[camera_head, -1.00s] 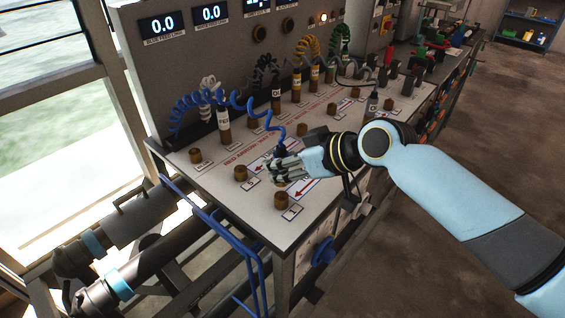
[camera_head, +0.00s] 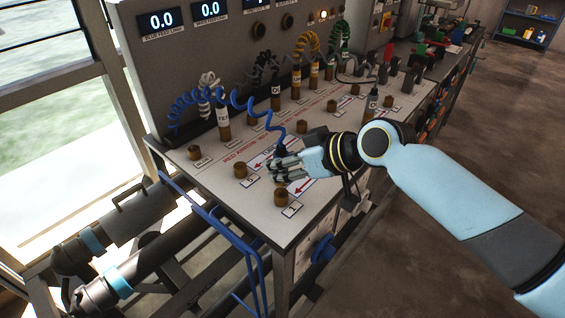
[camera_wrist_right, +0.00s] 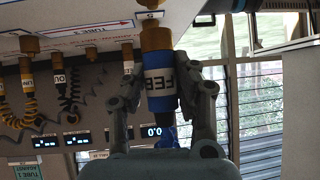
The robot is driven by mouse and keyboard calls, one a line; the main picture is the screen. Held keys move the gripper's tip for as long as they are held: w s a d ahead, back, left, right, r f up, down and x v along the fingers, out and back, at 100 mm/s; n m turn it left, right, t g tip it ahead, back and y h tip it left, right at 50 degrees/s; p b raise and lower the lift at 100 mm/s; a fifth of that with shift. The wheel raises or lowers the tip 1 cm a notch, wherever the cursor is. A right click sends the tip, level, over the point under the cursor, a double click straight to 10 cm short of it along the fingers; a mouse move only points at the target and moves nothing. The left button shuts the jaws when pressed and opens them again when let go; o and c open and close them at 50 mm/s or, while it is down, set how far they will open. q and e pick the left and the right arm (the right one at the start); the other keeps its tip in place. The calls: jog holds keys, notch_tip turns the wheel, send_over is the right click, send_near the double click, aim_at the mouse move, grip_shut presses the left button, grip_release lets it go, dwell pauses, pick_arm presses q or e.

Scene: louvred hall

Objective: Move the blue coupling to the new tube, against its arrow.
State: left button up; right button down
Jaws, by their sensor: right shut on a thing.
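The blue coupling (camera_wrist_right: 162,98), with a white label band, is between the two fingers of my right gripper (camera_wrist_right: 165,92) in the wrist view. My right gripper is shut on it. A brass fitting (camera_wrist_right: 155,38) is in line with the coupling and touches its end, at the bench surface. In the head view my right gripper (camera_head: 272,168) is low over the front part of the bench and hides most of the coupling. The blue coiled hose (camera_head: 236,98) runs down to it. Red arrows (camera_head: 303,184) are printed beside the gripper. My left gripper is out of view.
Bare brass stubs stand on the bench top, one at the near corner (camera_head: 281,197) and one to the left (camera_head: 240,170). A white-labelled coupling (camera_head: 222,122) stands behind. Black, yellow and green coiled hoses (camera_head: 341,35) hang further back. A blue rail (camera_head: 215,225) runs along the left edge.

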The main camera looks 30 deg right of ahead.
jog(key=shift+f, duration=0.2)
jog(key=shift+f+b, duration=1.25)
jog(key=shift+f, duration=0.05)
jog(key=c, duration=1)
grip_release()
jog(key=shift+o, duration=0.2)
jog(key=shift+r, duration=0.15)
notch_tip(320, 180, up, 6)
jog(key=s+d+p, duration=0.1)
jog(key=s+p, duration=0.2)
jog(key=p, duration=0.3)
jog(key=shift+d, duration=0.25)
